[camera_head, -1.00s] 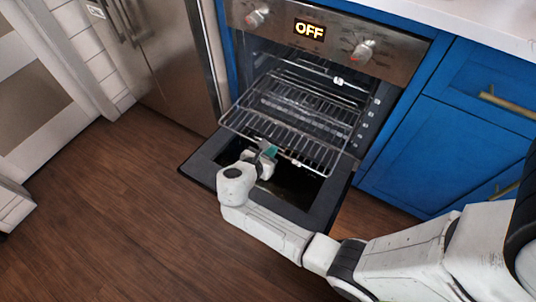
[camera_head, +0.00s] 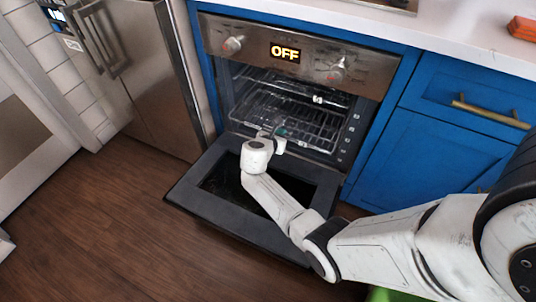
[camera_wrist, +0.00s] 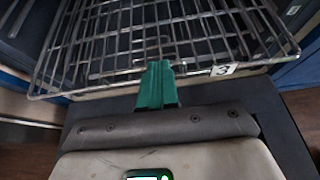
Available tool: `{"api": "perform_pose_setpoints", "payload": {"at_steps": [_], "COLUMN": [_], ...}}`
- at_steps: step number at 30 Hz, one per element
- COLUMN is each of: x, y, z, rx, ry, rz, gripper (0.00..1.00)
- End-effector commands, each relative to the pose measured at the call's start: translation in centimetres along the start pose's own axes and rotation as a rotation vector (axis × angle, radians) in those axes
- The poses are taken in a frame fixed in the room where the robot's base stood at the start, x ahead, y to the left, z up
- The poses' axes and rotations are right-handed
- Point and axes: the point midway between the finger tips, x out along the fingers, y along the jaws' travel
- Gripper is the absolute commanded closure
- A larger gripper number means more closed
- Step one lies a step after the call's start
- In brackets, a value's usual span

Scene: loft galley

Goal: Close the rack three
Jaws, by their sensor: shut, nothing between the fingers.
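Rack three (camera_head: 312,130) is the lower wire rack of the oven; most of it now lies inside the cavity. In the wrist view the rack (camera_wrist: 100,40) fills the top, with a white "3" tag (camera_wrist: 222,70) on its front bar. My gripper (camera_head: 279,133) is at the rack's front edge, left of the middle, above the inner end of the open door. Its teal fingers (camera_wrist: 158,70) are shut and empty, and overlap the front bar in the wrist view. They seem to touch it. My wrist hides part of the front edge.
The oven door (camera_head: 200,190) is folded down in front of the oven. Another rack sits higher, with a white tag (camera_head: 318,99). Blue cabinets (camera_head: 430,150) stand right, a steel fridge (camera_head: 150,80) left. Wooden floor (camera_head: 120,230) is clear at the front left.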

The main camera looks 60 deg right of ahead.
Motion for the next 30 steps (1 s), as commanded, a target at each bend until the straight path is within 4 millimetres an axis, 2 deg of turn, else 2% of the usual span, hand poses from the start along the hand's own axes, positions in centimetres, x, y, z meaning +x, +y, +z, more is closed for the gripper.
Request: {"api": "perform_pose_setpoints", "payload": {"at_steps": [1, 6, 12, 18, 30], "x": [1.8, 5.8, 8.9, 10.2, 10.4], "y": [-0.1, -0.1, 0.0, 0.0, 0.0], "z": [0.5, 2.6, 4.3, 5.1, 5.4], "rx": [0.005, 0.004, 0.001, -0.001, 0.002], "ry": [-0.001, -0.001, 0.000, 0.001, 0.000], "rz": [-0.005, -0.003, -0.002, -0.001, 0.001], "gripper": [1.00, 1.00, 1.00, 1.00, 1.00]}}
